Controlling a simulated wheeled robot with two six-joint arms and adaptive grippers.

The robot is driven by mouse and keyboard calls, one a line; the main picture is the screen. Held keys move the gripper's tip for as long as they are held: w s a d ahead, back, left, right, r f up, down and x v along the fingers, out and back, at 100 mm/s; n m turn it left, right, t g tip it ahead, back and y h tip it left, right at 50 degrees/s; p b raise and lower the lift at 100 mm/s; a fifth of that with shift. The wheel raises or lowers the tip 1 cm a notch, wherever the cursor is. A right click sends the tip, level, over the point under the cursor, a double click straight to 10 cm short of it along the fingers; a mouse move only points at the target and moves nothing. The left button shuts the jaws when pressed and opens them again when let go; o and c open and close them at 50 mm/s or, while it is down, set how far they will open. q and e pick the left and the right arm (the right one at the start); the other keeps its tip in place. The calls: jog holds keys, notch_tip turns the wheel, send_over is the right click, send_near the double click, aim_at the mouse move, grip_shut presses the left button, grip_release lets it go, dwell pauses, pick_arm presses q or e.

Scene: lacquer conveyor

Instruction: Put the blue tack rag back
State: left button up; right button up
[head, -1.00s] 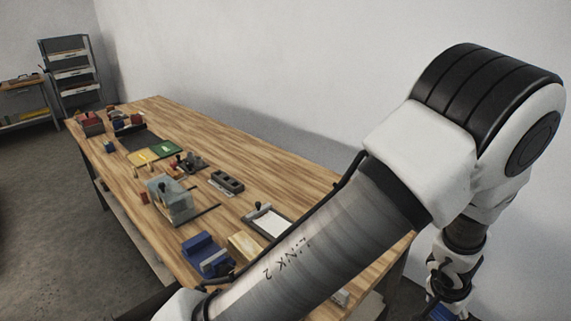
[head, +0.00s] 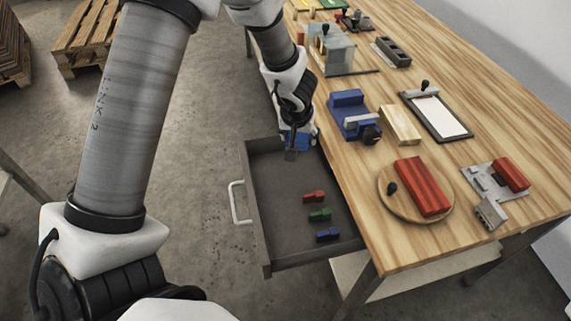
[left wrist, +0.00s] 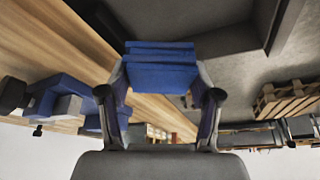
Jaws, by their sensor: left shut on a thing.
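The blue tack rag (left wrist: 160,67) is a folded blue stack held between the fingers of my left gripper (left wrist: 160,90) in the left wrist view. In the head view the left gripper (head: 298,138) hangs over the far end of an open grey drawer (head: 262,228) under the table's edge. A bit of the blue rag (head: 303,141) shows there, partly hidden by the gripper. I cannot tell whether the rag touches the drawer floor. My right gripper is in neither view.
In the drawer's near part lie a red piece (head: 314,196), a green piece (head: 320,214) and a blue piece (head: 328,235). On the wooden table (head: 500,140) stand a blue vise-like tool (head: 350,112), a tan block (head: 400,124), a clipboard (head: 440,115) and a red block on a round board (head: 391,207).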

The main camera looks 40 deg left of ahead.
aim_at(293, 167)
pick_arm(q)
jog(key=shift+s+a+f+n+b, duration=0.2)
jog(key=shift+a+f+n+b, duration=0.15)
jog(key=shift+a+f, duration=0.6)
jog(key=f+b, duration=0.2)
jog(key=f, duration=0.1)
jog(key=f+b, duration=0.6)
jog(key=shift+s+d+f, duration=0.1)
jog(key=shift+d+f, duration=0.2)
jog(key=shift+r, duration=0.2)
jog(key=shift+f, duration=0.2)
jog(key=o, duration=1.1)
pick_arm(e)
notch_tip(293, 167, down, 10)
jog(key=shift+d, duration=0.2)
pick_arm(q)
jog(key=shift+r, duration=0.1)
jog(key=shift+r+p, duration=0.3)
jog(key=shift+p, duration=0.05)
jog(key=p+v, duration=0.3)
jog(key=v, duration=0.2)
jog(key=p+v, duration=0.3)
jog(key=v, duration=0.3)
jog(key=shift+s+d+r+p, duration=0.15)
jog(key=shift+d+r+p, duration=0.1)
jog(key=shift+p, duration=0.15)
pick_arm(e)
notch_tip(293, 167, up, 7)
